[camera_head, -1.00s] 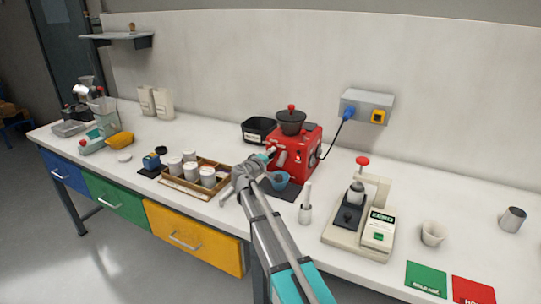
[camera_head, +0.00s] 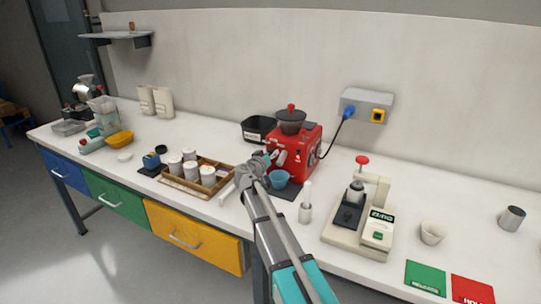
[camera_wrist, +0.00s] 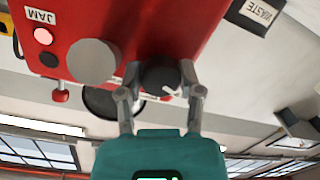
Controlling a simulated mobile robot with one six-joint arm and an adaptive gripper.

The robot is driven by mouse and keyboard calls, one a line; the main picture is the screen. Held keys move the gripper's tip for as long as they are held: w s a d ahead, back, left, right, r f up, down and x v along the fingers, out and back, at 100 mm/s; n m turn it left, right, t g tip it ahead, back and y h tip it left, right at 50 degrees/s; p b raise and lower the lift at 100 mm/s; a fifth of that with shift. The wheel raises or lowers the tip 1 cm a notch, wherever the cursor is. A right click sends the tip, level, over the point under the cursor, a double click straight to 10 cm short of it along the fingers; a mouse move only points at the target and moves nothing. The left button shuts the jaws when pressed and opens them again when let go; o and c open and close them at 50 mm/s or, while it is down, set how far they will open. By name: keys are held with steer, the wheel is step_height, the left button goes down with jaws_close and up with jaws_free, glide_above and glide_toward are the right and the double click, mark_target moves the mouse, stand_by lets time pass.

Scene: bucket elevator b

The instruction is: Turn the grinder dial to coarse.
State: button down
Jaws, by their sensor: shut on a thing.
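The grinder (camera_head: 311,150) is a red box with a dark hopper on top, standing at the back of the bench. The wrist view shows its red front (camera_wrist: 130,22) upside down. A black dial (camera_wrist: 158,76) with a white pointer mark sits on that front; the pointer slants to the lower right of the picture. My gripper (camera_wrist: 161,80) is shut on the dial, one finger on each side. In the head view my gripper (camera_head: 268,158) is at the grinder's left front side and the dial cannot be made out. No scale marks are readable.
Close by the dial are a grey round knob (camera_wrist: 93,60) and a lit lamp labelled JAM (camera_wrist: 43,36). A blue cup (camera_head: 279,179) stands before the grinder. A wooden tray of white jars (camera_head: 222,181) is left; a black WASTE bin (camera_head: 257,128) stands behind.

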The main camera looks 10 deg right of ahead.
steer(key=shift+m, duration=0.8)
steer(key=shift+c, duration=1.3)
jaws_free()
steer(key=shift+f, duration=0.1)
